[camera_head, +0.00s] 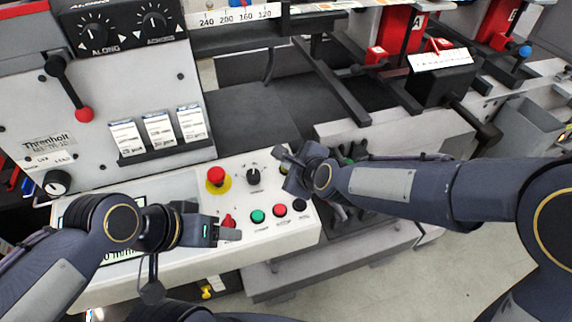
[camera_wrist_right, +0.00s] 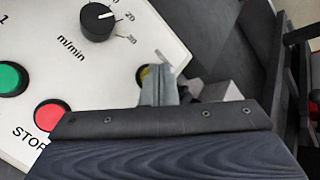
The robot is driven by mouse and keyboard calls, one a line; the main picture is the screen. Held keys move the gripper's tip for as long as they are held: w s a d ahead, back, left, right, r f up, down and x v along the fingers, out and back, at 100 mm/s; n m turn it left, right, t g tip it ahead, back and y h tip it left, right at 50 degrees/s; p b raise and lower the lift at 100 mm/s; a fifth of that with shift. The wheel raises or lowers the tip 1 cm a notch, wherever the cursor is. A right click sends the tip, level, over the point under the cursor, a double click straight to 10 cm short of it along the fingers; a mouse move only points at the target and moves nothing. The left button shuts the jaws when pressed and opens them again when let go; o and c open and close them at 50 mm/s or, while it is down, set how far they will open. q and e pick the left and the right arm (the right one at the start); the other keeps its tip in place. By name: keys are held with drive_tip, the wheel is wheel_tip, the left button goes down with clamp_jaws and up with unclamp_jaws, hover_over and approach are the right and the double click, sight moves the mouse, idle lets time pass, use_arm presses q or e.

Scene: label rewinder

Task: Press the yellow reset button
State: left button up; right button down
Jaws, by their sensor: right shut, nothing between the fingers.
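The yellow reset button (camera_wrist_right: 143,74) is mostly hidden behind the fingertips of my right gripper (camera_wrist_right: 162,84) in the right wrist view. In the head view a small yellow patch of it (camera_head: 284,168) shows under that gripper (camera_head: 284,158), at the right part of the white control panel (camera_head: 148,187). My right gripper is shut and empty, its tips over or against the button; I cannot tell whether they touch. My left gripper (camera_head: 229,234) is over the panel's lower part, near a red switch (camera_head: 228,220); its jaw opening is unclear.
Near the yellow button are a black speed knob (camera_head: 254,178), a red emergency stop (camera_head: 216,177), and green (camera_head: 257,216), red (camera_head: 280,210) and black (camera_head: 299,206) buttons. A grey machine wall with label cards (camera_head: 159,130) rises behind the panel.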

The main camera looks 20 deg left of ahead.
drive_tip(key=shift+s+r+p, duration=0.1)
drive_tip(key=shift+r+p, duration=0.3)
drive_tip(key=shift+r, duration=0.25)
drive_tip(key=shift+r, duration=0.1)
drive_tip(key=r+p, duration=0.4)
drive_tip(key=shift+s+d+r, duration=0.25)
drive_tip(key=shift+s+r, duration=0.05)
drive_tip(key=shift+r, duration=0.1)
idle(0.4)
